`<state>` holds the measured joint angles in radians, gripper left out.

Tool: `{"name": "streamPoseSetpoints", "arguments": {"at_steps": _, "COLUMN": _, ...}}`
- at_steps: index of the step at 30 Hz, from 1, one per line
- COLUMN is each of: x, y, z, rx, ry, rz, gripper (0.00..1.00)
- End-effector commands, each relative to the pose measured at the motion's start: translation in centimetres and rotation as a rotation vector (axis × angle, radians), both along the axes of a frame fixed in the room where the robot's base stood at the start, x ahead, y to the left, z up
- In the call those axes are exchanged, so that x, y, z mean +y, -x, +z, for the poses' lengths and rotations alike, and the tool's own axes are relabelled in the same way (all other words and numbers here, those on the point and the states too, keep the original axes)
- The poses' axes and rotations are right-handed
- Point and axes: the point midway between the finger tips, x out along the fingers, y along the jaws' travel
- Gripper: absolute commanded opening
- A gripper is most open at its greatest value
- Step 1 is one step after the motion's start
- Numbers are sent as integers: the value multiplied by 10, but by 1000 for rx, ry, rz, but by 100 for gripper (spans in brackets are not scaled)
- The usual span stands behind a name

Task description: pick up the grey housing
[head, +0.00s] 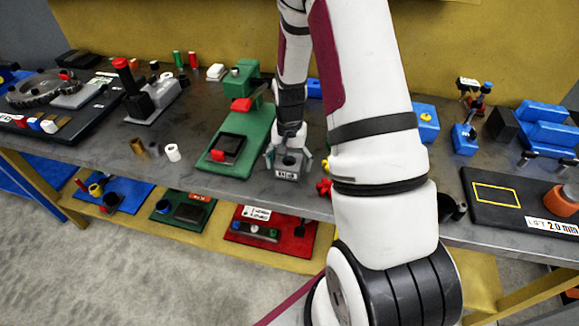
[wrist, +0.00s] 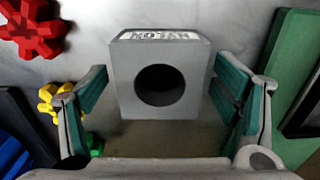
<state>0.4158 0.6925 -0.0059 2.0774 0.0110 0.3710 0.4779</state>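The grey housing (wrist: 122,85) is a square block with a round dark hole in its upper face and a white label strip along one side. It stands on the grey metal bench, and it also shows near the bench's front edge in the head view (head: 288,174). My gripper (wrist: 160,82) is open above it, pointing down, with one teal-padded finger on each side of the block. In the head view my gripper (head: 289,162) hides part of the housing.
A green fixture (head: 232,160) with a red block stands just left of the housing. A red knob-shaped part (wrist: 32,28) and a yellow one (wrist: 52,98) lie close by on the other side. White and brown cylinders stand farther left. A black plate (head: 520,205) lies right.

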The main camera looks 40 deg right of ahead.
Motion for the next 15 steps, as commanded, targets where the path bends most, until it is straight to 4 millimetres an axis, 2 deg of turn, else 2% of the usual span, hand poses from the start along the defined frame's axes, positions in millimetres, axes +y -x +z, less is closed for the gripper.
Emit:
{"name": "streamPoseSetpoints", "arguments": {"at_steps": 1, "x": 0, "y": 0, "z": 0, "rx": 0, "ry": 0, "rz": 0, "gripper": 73}}
{"name": "streamPoseSetpoints", "arguments": {"at_steps": 2, "x": 0, "y": 0, "z": 0, "rx": 0, "ry": 0, "rz": 0, "gripper": 66}}
{"name": "streamPoseSetpoints", "arguments": {"at_steps": 10, "x": 0, "y": 0, "z": 0, "rx": 0, "ry": 0, "rz": 0, "gripper": 5}}
{"name": "streamPoseSetpoints", "arguments": {"at_steps": 11, "x": 0, "y": 0, "z": 0, "rx": 0, "ry": 0, "rz": 0, "gripper": 0}}
{"name": "streamPoseSetpoints", "arguments": {"at_steps": 15, "x": 0, "y": -1, "z": 1, "rx": -1, "ry": 0, "rz": 0, "gripper": 0}}
